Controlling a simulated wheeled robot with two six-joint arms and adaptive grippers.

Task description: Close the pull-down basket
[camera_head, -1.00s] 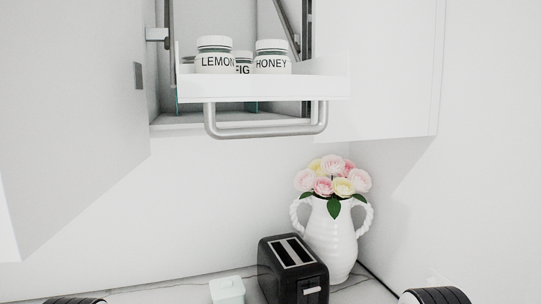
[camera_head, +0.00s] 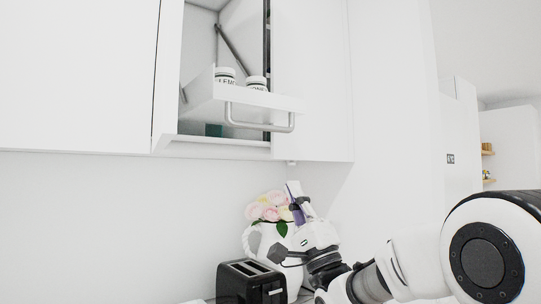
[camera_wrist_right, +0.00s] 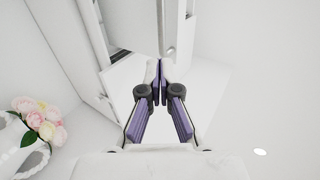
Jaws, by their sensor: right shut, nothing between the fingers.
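The pull-down basket (camera_head: 250,97) is a white shelf hanging out of the open wall cabinet, with labelled jars (camera_head: 257,82) on it. Its grey bar handle (camera_head: 262,125) runs along the front below the tray. My right gripper (camera_head: 295,192) is below and to the right of the handle, apart from it, pointing up. In the right wrist view the purple-padded fingers (camera_wrist_right: 158,66) are shut and empty; a grey bar, seemingly the handle (camera_wrist_right: 167,32), shows just beyond the tips. The lower jar parts are hidden by the tray front. My left gripper is out of view.
A white vase (camera_head: 253,240) with pink and yellow flowers (camera_head: 268,207) stands behind my right gripper. A black toaster (camera_head: 250,280) is on the counter in front of it. Closed cabinet fronts (camera_head: 312,80) flank the opening. Shelves show far right.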

